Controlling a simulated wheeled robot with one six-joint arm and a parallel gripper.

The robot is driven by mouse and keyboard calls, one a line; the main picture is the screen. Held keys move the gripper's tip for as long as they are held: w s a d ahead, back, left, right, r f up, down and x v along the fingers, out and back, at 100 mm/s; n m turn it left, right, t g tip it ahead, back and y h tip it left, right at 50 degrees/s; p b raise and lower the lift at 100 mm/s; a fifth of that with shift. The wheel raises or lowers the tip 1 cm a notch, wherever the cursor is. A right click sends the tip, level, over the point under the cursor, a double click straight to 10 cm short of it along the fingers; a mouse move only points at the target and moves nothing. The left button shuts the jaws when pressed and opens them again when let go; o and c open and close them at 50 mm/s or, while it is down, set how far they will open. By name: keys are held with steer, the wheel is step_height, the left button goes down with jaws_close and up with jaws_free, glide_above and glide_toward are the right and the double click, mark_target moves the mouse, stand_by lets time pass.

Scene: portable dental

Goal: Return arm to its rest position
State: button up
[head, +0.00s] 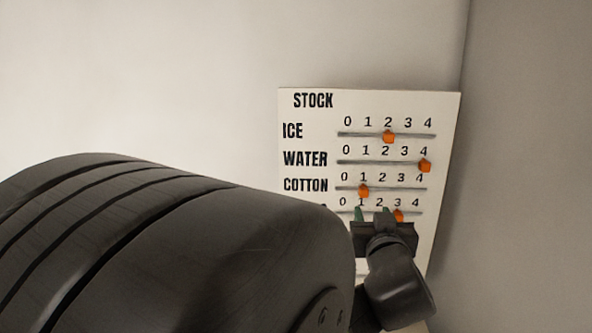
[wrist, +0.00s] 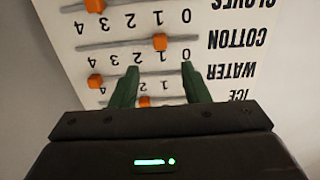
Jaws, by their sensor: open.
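My gripper (head: 372,212) is in front of the lower part of a white stock board (head: 310,120) on the wall. In the wrist view my gripper (wrist: 160,69) has its two green fingers spread apart with nothing held between them. The board appears upside down there. An orange ice slider (wrist: 145,101) shows beyond the gap between the fingers. I cannot tell whether the fingertips touch the board. My dark arm link fills the lower left of the head view.
In the head view the ice slider (head: 388,137) is at 2, the water slider (head: 425,166) at 4 and the cotton slider (head: 363,191) at 1. The bottom-row slider (head: 398,215) is near 3, partly hidden by my gripper. A wall corner is right of the board.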

mark_target(365, 193)
steer(key=w, duration=0.9)
steer(key=shift+w+d, duration=0.2)
steer(key=shift+d, duration=0.05)
steer(key=shift+s, duration=0.1)
